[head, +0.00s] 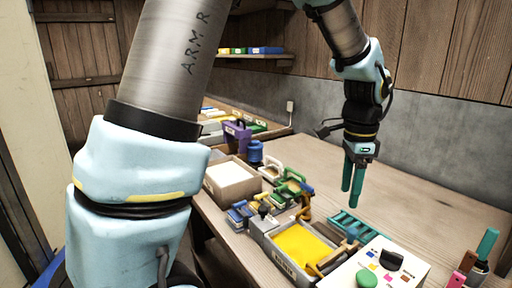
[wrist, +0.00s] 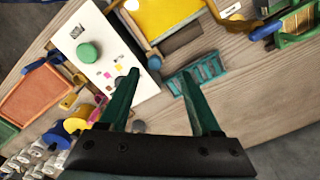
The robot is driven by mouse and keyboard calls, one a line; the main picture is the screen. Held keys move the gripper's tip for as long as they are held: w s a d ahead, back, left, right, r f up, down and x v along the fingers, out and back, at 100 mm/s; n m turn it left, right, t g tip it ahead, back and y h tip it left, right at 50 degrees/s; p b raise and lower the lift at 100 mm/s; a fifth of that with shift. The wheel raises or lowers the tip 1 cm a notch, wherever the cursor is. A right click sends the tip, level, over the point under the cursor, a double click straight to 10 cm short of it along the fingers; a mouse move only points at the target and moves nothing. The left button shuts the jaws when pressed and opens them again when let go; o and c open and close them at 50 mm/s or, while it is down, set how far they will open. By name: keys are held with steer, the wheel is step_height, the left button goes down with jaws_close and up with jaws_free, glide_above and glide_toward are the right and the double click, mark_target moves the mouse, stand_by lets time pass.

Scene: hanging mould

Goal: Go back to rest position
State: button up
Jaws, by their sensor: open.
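My gripper (head: 352,180) hangs above the wooden workbench with its two green fingers pointing down. It also shows in the wrist view (wrist: 160,95), where the fingers stand apart with nothing between them. My arm reaches from the left side of the head view over the bench. Below the fingers in the head view lies a teal slotted rack (head: 357,227); in the wrist view this rack (wrist: 209,71) shows just beyond the right fingertip. The gripper appears apart from the bench and everything on it. No hanging mould is recognisable in these views.
A grey bin with a yellow surface (head: 299,246) and a white control box with a green knob (head: 367,278) stand near the front. Clamps, a cardboard box (head: 233,184) and a blue container crowd the left. The bench's back right (head: 430,190) is clear. A wall stands behind.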

steer(key=w+a+f+n, duration=0.1)
steer(key=w+a+n, duration=0.25)
steer(key=a, duration=0.55)
steer(key=w+a+f+n, duration=0.1)
steer(key=w+a+n, duration=0.1)
steer(key=a+n, duration=0.45)
steer(key=s+a+f+n+t, duration=0.1)
steer(key=a+n, duration=0.7)
steer(key=a, duration=0.9)
steer(key=shift+s+f+n+t, duration=0.3)
steer(key=shift+s+f, duration=0.45)
steer(key=shift+s, duration=0.15)
